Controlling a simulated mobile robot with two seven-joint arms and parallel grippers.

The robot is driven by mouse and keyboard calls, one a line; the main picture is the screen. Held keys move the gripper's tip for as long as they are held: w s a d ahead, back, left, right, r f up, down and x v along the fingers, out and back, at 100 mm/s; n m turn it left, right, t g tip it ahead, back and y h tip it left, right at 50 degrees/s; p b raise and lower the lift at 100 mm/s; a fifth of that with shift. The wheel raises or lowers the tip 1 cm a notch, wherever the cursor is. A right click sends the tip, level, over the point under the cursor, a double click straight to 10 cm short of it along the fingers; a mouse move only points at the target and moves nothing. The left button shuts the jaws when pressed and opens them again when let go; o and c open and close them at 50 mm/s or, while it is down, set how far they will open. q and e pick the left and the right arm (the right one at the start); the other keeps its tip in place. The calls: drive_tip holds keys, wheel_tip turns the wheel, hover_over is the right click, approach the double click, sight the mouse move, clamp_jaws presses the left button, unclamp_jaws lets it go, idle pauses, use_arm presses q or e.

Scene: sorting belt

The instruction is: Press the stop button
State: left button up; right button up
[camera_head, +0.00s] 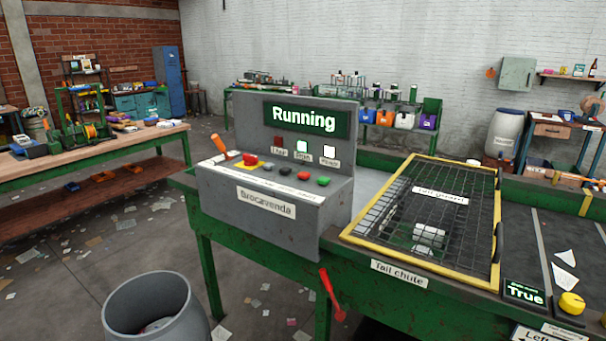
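The grey control console (225,200) stands on the green bench, with a label that seems to read "Surocavenda". On its sloped top sit a red button on a yellow base (250,159), grey and dark buttons, a plain red button (304,176) and a green button (323,181). Their small labels are too small to read, so I cannot tell which is the stop button. The display (304,118) reads "Running". The middle lamp (302,147) below it is brightly lit. Neither of my grippers is in view.
An orange-handled lever (218,143) rises at the console's left end. A yellow-framed mesh guard (408,238) lies right of the console. A red handle (331,295) juts from the bench front. A grey bin (150,308) stands on the floor in front.

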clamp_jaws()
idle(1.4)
